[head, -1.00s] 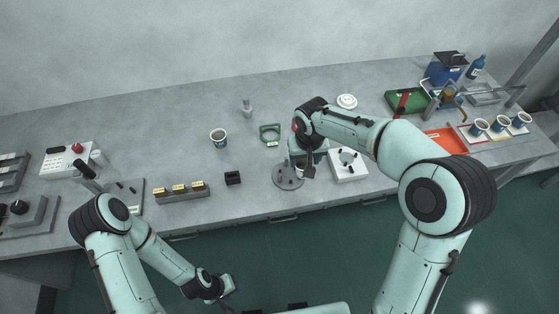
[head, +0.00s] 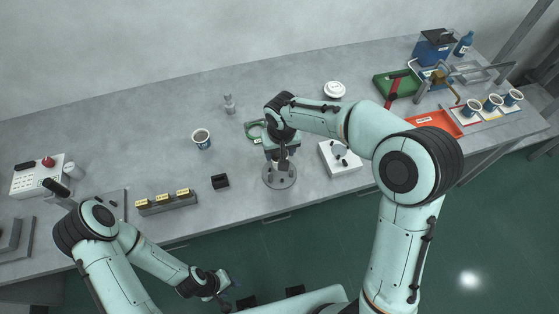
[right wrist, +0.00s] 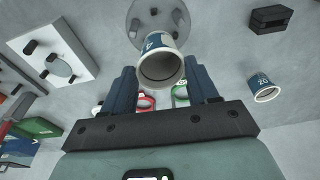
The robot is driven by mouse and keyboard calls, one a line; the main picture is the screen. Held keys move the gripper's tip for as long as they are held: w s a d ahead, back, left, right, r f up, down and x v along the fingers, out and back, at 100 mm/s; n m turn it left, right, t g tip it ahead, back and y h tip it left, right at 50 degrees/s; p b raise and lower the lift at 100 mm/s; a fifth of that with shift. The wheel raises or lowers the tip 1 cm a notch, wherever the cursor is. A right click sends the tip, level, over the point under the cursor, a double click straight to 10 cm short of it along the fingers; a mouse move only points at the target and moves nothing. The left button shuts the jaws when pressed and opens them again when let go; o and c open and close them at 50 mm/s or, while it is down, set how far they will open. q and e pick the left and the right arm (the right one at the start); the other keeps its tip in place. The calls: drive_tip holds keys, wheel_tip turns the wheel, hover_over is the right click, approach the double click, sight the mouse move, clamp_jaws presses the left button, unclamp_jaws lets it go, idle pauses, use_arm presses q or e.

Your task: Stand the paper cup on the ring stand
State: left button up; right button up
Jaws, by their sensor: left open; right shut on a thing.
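My right gripper (right wrist: 162,75) is shut on a paper cup (right wrist: 155,45), blue and white with a dark number, in the right wrist view. The cup's open mouth faces the camera. In the head view my right gripper (head: 279,157) is above the back of the round grey plate (head: 279,180), and my arm mostly hides the cup. My left gripper (head: 229,290) is open and empty, low at the front.
A small black block (head: 220,182) and a grey rack (head: 166,203) lie nearer the front edge. A white device (head: 340,158) stands right of the plate. Several cups stand at the far right.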

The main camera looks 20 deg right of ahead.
drive_tip(key=shift+f, duration=2.7)
drive_tip(key=shift+f, duration=0.15)
drive_tip(key=o, duration=1.3)
drive_tip(key=shift+r, duration=0.3)
wheel_tip(320, 180, up, 12)
drive_tip(key=s, duration=0.1)
drive_tip(key=shift+s+f, duration=0.15)
drive_tip(key=shift+s, duration=0.25)
drive_tip(key=shift+f, duration=0.1)
